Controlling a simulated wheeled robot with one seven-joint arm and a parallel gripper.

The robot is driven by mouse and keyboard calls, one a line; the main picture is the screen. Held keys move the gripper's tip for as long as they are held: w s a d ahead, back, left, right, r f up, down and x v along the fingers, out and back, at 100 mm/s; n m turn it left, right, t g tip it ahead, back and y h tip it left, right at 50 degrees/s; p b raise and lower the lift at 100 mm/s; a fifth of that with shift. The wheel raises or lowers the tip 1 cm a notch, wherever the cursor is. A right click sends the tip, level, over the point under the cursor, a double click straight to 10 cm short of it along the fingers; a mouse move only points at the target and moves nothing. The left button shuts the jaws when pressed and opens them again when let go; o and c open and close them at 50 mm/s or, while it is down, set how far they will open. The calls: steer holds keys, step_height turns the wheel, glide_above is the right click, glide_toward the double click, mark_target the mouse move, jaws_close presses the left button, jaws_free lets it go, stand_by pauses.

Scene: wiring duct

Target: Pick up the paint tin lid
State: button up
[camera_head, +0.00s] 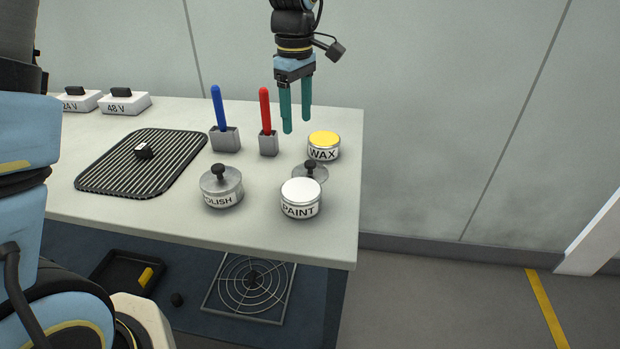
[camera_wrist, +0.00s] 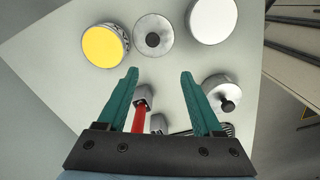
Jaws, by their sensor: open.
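A loose round grey lid with a black knob (camera_head: 310,171) lies flat on the table, knob up, just behind the PAINT tin (camera_head: 301,198) and partly hidden by it. The PAINT tin is uncovered and shows a white top. In the wrist view the whole lid (camera_wrist: 153,37) shows between the yellow-topped WAX tin (camera_wrist: 104,45) and the white-topped PAINT tin (camera_wrist: 212,20). My gripper (camera_head: 297,124) is open and empty, pointing down above the back right of the table. In the wrist view the lid lies beyond my fingertips (camera_wrist: 160,73), apart from them.
The POLISH tin (camera_head: 221,186) wears its own knobbed lid. A blue-handled tool (camera_head: 218,108) and a red-handled tool (camera_head: 265,112) stand upright in grey holders near my fingers. A ribbed black mat (camera_head: 110,178) lies left. The table's right edge is close to the tins.

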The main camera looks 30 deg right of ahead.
mark_target(310, 162)
steer(key=shift+s+d+f+p, duration=0.2)
steer(key=shift+d+f+p, duration=0.25)
steer(key=shift+f, duration=1.4)
steer(key=shift+s+d+f+p, duration=0.3)
steer(key=shift+f+p, duration=0.3)
steer(key=shift+f, duration=1.2)
steer(key=shift+s+d+f+p, duration=0.15)
steer(key=shift+d+f+p, duration=0.35)
steer(key=shift+f, duration=1.35)
steer(key=shift+c, duration=0.4)
jaws_close()
